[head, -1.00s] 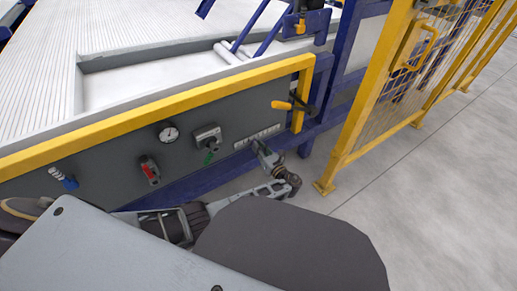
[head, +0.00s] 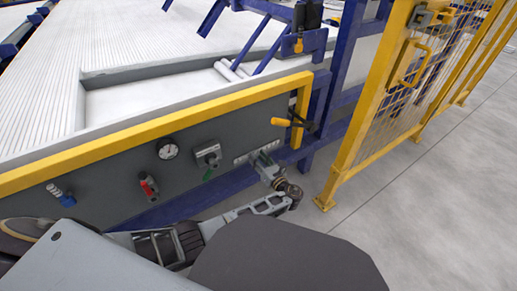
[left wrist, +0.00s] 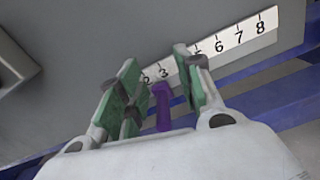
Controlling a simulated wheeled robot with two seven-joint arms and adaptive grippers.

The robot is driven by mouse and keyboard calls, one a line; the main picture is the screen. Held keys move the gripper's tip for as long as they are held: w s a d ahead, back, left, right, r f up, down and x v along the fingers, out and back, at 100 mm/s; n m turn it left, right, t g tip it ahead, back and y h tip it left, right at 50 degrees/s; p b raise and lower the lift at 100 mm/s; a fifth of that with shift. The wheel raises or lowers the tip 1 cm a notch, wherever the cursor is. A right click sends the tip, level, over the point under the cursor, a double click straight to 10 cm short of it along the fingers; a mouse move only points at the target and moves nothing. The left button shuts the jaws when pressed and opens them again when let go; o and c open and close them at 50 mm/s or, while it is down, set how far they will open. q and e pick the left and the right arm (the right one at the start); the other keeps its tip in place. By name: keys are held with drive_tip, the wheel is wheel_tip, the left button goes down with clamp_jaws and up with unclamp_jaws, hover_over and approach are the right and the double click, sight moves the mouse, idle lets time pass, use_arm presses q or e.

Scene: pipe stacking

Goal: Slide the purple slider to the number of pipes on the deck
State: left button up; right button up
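The purple slider (left wrist: 163,106) sticks out from the panel in the left wrist view. It sits just below a white number scale (left wrist: 229,42), near the 3; the 2, 3 and 5 to 8 show, and my finger covers the 4. My left gripper (left wrist: 160,85) has its green-padded fingers apart, one on each side of the slider, with gaps visible. In the head view my left gripper (head: 259,164) is at the right end of the grey panel, over the scale, and the slider cannot be made out. The white ribbed deck (head: 140,40) lies behind the panel. My right gripper is out of view.
A yellow mesh fence (head: 400,90) stands right; open floor lies beyond.

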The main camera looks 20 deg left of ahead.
use_arm(q)
drive_tip(key=shift+r, duration=3.3)
drive_tip(key=shift+a+f, duration=0.1)
